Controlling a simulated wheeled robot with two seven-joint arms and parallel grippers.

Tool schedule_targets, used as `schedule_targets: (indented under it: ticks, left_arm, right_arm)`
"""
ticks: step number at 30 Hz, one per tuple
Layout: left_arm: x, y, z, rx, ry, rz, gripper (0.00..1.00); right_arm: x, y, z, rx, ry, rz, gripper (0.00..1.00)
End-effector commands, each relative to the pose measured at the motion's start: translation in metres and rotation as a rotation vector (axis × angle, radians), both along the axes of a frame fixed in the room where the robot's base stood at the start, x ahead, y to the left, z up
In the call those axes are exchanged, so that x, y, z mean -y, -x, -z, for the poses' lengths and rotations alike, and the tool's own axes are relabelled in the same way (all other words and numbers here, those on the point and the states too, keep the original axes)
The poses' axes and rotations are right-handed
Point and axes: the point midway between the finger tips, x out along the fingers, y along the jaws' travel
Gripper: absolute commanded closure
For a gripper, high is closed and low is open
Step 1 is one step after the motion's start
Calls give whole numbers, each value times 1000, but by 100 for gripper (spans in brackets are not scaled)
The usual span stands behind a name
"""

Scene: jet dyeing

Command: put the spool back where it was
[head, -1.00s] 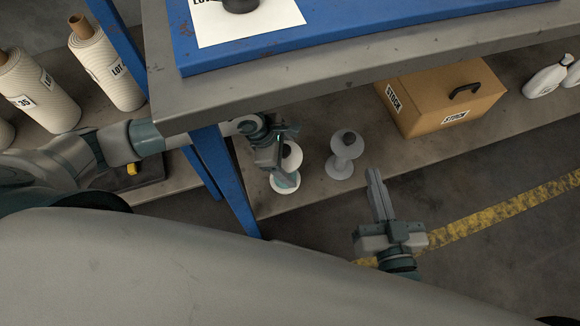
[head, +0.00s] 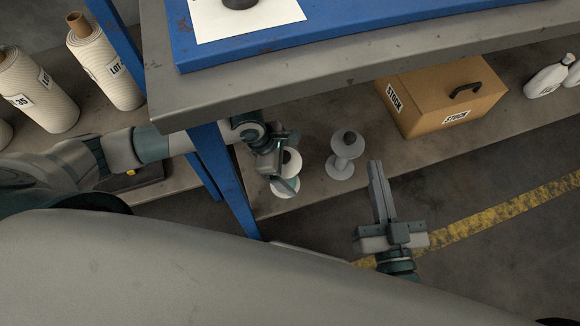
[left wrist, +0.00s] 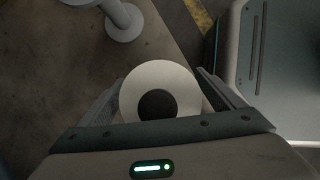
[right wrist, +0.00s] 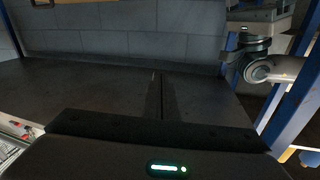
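A white spool (head: 286,187) with a dark centre stands near the front edge of the lower shelf, partly hidden by my left gripper (head: 284,172). In the left wrist view the spool's round white flange (left wrist: 160,78) lies between the two wide-set fingers of my left gripper (left wrist: 162,92), which looks open around it. Whether the fingers touch the spool is hard to see. My right gripper (head: 377,178) is shut and empty, in front of the shelf; its closed fingers (right wrist: 161,95) also show in the right wrist view.
A second, grey spool (head: 342,164) stands just right of the white one. A cardboard stock box (head: 440,98) and white bottles (head: 548,80) are farther right. The tabletop edge (head: 350,85) overhangs the shelf, and a blue post (head: 226,180) stands close left.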

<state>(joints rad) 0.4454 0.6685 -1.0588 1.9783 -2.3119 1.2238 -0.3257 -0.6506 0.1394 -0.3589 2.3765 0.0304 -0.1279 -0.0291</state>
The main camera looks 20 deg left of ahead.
Motion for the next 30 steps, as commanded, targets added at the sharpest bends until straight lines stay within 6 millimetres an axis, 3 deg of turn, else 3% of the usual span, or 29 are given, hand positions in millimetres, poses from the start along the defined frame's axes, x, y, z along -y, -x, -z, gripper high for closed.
schedule_targets:
  ticks: [13, 30]
  left_arm:
    - [0, 0, -4, 0, 0, 0, 12]
    - [-35, 7, -89, 2, 0, -1, 12]
  right_arm:
    - [0, 0, 3, -22, 6, -2, 100]
    - [14, 5, 55, -300, 93, -5, 100]
